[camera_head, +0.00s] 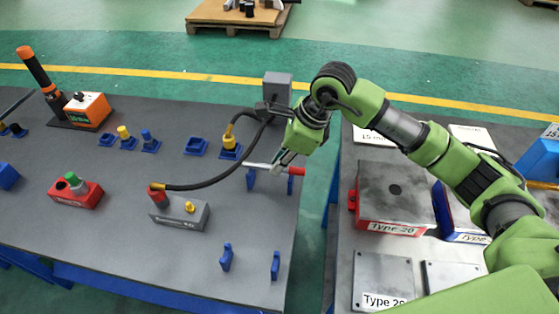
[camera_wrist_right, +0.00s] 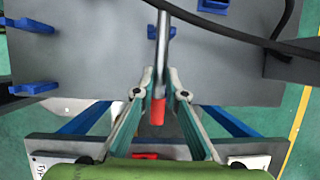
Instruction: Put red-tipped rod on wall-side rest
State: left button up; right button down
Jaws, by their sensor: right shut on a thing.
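The red-tipped rod is a thin light metal rod (camera_head: 257,166) with a red end (camera_head: 296,171); it also shows in the right wrist view (camera_wrist_right: 162,45). My right gripper (camera_head: 279,163) is shut on the rod near its red end. The rod lies level across the far pair of blue rests, one post (camera_head: 251,180) under its left part and one (camera_head: 290,186) near the red end. I cannot tell if it touches them. The near pair of blue posts (camera_head: 226,258) (camera_head: 275,265) is empty. My left gripper is not in view.
A black cable runs from a yellow plug (camera_head: 229,139) to a grey box (camera_head: 180,212) and passes close to my right gripper. A grey block (camera_head: 277,87) stands behind. A second table with a red-based plate (camera_head: 394,195) is at the right, past a gap.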

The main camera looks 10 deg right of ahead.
jog(key=shift+f+b, duration=1.05)
dwell(0.6)
jog(key=c, duration=2)
grip_release()
jog(key=shift+o, duration=0.2)
jog(key=shift+r, duration=0.1)
jog(key=shift+p+v, duration=1.2)
jog(key=shift+v, duration=1.2)
jog(key=v, duration=1.2)
